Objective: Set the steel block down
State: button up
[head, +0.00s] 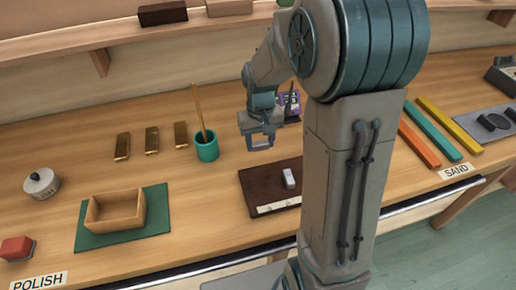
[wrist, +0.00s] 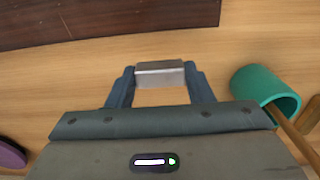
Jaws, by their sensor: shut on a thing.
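The steel block (wrist: 160,73) is a small grey, shiny piece, held between the two fingertips of my gripper (wrist: 160,82) in the wrist view. In the head view my gripper (head: 260,140) hangs above the bench, right of the teal cup and behind the dark board; the block shows only faintly there. The dark brown board (head: 262,188) lies on the bench with a pale strip along its front edge; it also fills the top of the wrist view (wrist: 100,18). How high the block is above the bench is hard to tell.
A small pale block (head: 289,178) is on the board. The teal cup (head: 207,148) with sticks stands close by. Several brass bars (head: 152,140), a wooden box (head: 115,211) on a green mat (head: 158,210) and a lidded pot (head: 40,184) are leftward. Coloured bars (head: 433,130) lie right.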

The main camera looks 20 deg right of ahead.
aim_at(258, 151)
jog(key=shift+w+a+f, duration=0.15)
jog(key=shift+a, duration=0.1)
jog(key=shift+f, duration=2.05)
jog(key=shift+f, duration=0.1)
jog(key=o, duration=1.1)
